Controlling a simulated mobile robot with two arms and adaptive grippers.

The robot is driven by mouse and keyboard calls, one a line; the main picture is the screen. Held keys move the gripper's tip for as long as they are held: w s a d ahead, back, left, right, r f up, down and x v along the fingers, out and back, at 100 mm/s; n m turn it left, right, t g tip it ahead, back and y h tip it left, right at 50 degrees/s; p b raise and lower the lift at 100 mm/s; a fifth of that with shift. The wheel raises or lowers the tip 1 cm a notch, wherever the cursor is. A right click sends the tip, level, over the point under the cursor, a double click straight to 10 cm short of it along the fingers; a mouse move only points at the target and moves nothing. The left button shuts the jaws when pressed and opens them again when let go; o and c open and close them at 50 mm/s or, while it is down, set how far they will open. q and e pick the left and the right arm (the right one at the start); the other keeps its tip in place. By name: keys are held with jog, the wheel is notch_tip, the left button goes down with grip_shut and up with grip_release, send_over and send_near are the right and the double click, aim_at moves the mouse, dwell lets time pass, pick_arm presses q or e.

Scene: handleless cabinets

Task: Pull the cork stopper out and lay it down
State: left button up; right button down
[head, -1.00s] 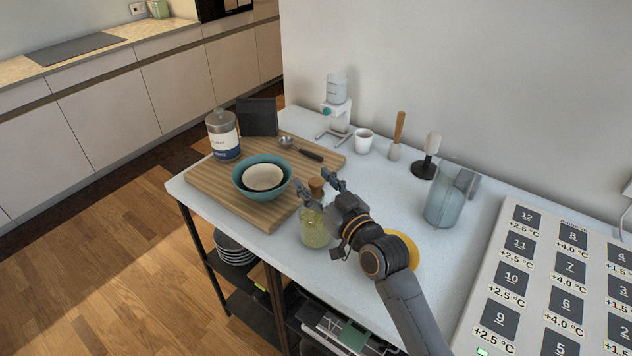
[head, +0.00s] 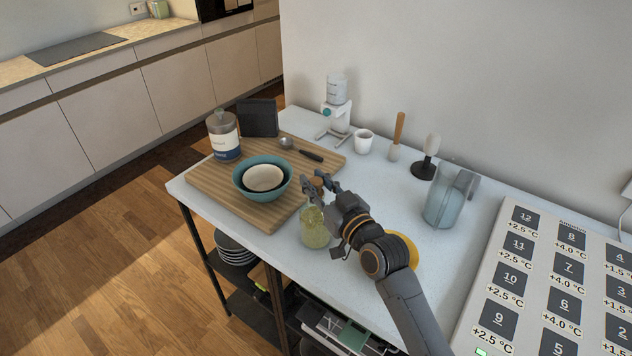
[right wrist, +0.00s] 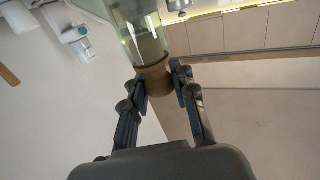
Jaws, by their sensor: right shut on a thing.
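A glass jar (head: 315,232) with pale yellow-green contents stands upright near the front edge of the white table, just right of the cutting board. The brown cork stopper (head: 318,183) is at its top, partly hidden by my fingers. My right gripper (head: 322,187) is shut on the cork from the right. In the right wrist view the cork (right wrist: 155,80) sits between my two fingers (right wrist: 160,88), directly against the mouth of the glass jar (right wrist: 130,30). No gap shows between cork and glass. My left gripper is not in view.
The wooden cutting board (head: 213,187) holds nested bowls (head: 247,190), a labelled canister (head: 224,140) and a spoon (head: 308,154). A white cup (head: 363,143), pestle-like tool (head: 397,135) and pitcher (head: 440,207) stand behind.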

aim_at(317, 182)
jog(key=shift+r+p, duration=2.55)
jog(key=shift+r, duration=0.25)
jog(key=shift+f, duration=0.1)
jog(key=shift+s+d+f, duration=0.1)
jog(key=shift+s+f, duration=0.15)
jog(key=shift+s, duration=0.05)
jog(key=s+d+f+m+t+h+b, duration=0.1)
jog(key=s+d+f+m+h+b, duration=0.1)
jog(key=s+d, duration=0.7)
jog(key=s+d+f+m+t+h+b, duration=0.1)
jog(key=s+d+f+m+h+b, duration=0.2)
jog(key=s, duration=1.1)
jog(key=d+f+m+h, duration=0.1)
jog(key=d+f+h, duration=0.2)
jog(key=d, duration=0.3)
jog(key=shift+s+d+t+h+b, duration=0.3)
jog(key=shift+s+d+h, duration=0.05)
jog(key=shift+h, duration=0.25)
jog(key=shift+f, duration=0.1)
